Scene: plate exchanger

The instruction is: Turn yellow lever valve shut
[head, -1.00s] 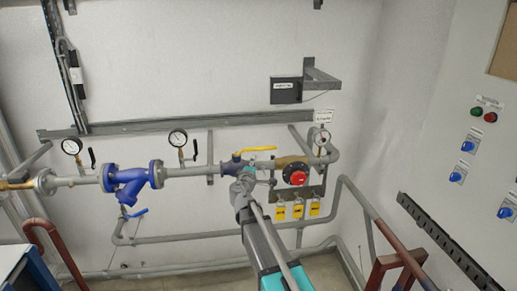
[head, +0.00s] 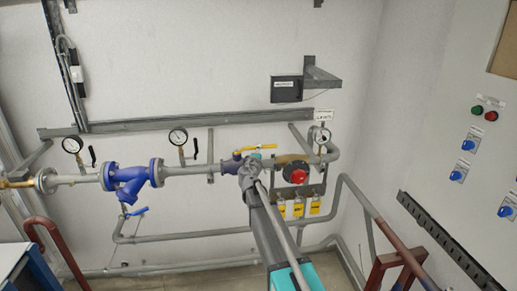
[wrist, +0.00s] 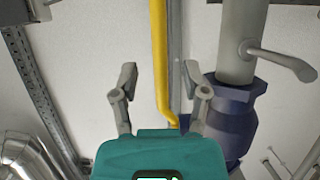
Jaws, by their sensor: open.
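The yellow lever (head: 268,147) lies roughly along the pipe, above its blue valve body (head: 230,167) in the head view. My gripper (head: 257,153) is at the lever and hides part of it. In the wrist view, my gripper (wrist: 160,78) is open, with one finger on each side of the yellow lever (wrist: 159,45). Gaps show between the lever and both fingers, so neither visibly touches it. The blue valve body (wrist: 228,112) is to the right of the fingers in the wrist view.
A red knob (head: 299,176) and yellow tags (head: 298,208) are just right of and below my gripper. A pressure gauge (head: 320,136) stands further right. A blue strainer (head: 130,182) is on the pipe to the left. The wall above the lever is mostly bare.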

